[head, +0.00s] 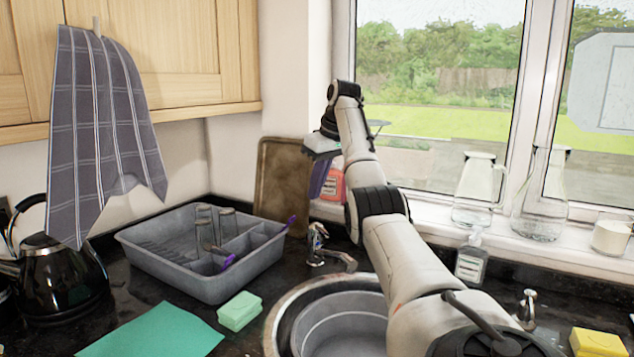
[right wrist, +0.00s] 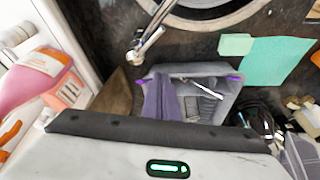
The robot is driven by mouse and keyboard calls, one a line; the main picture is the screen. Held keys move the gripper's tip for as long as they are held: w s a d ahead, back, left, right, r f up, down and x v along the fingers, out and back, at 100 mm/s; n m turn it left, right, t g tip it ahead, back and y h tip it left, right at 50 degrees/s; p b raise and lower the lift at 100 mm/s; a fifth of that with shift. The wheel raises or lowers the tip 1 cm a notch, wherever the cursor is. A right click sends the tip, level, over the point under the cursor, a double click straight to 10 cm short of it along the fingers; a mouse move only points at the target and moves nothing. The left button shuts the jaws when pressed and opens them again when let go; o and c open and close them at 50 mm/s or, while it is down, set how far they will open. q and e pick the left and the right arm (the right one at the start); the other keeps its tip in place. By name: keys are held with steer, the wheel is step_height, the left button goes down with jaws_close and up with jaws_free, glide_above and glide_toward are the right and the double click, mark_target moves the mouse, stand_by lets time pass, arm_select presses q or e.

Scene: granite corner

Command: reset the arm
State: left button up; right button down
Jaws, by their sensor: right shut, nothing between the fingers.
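My right arm (head: 395,250) rises from the lower right across the sink, with its wrist high in front of the window corner. My right gripper (head: 317,190) points down there, in front of the pink soap bottle. Its purple fingers are together and empty; they also show in the right wrist view (right wrist: 160,82), against the grey dish rack. The fingers partly cover the rack in that view. My left gripper is not in view.
The grey dish rack (head: 185,280) holds cups and purple-handled utensils. A tap (head: 318,245) and a round sink (head: 340,325) lie under my arm. Glass jugs (head: 478,190) stand on the sill. A green sponge (head: 240,310), a teal cloth (head: 155,332) and a black kettle (head: 62,280) are on the worktop.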

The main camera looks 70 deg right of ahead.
steer(key=shift+s+r, duration=0.2)
steer(key=shift+r, duration=0.15)
steer(key=shift+f, duration=0.1)
step_height(320, 180, down, 10)
steer(key=b, duration=0.3)
steer(key=shift+w, duration=0.2)
stand_by(0.4)
